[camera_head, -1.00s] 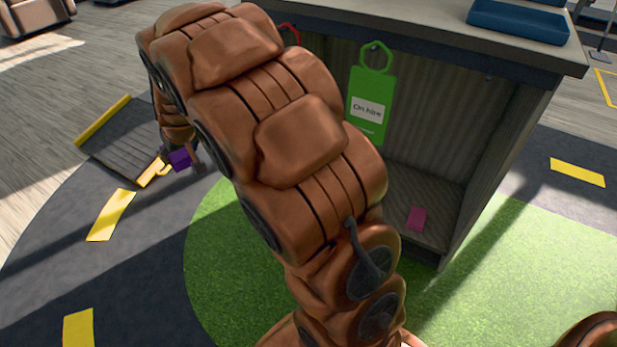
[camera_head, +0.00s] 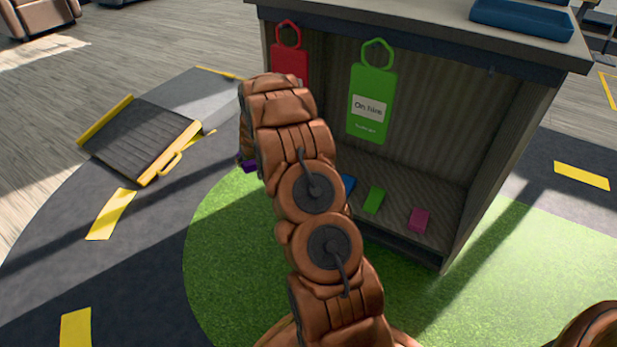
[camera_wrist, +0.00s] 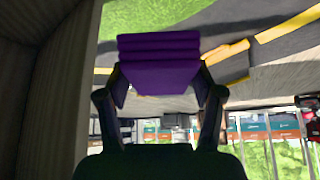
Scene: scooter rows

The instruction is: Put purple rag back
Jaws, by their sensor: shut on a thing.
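The purple rag (camera_wrist: 160,65) is a folded stack held between the two fingers of my gripper (camera_wrist: 160,95) in the wrist view. In the head view only a small purple bit of the rag (camera_head: 248,166) shows at the left of my arm, and my gripper is mostly hidden behind the arm. The rag is in front of the left side of the open cabinet (camera_head: 515,140). On the cabinet's lower shelf lie a blue block-like piece (camera_head: 348,184), a green one (camera_head: 374,200) and a pink one (camera_head: 419,220).
A green "On hire" tag (camera_head: 370,118) and a red tag (camera_head: 289,62) hang in the cabinet's opening. A blue tray (camera_head: 522,18) is on its top. A ramp with yellow edges (camera_head: 140,140) lies at left. Green floor (camera_head: 225,240) in front is clear.

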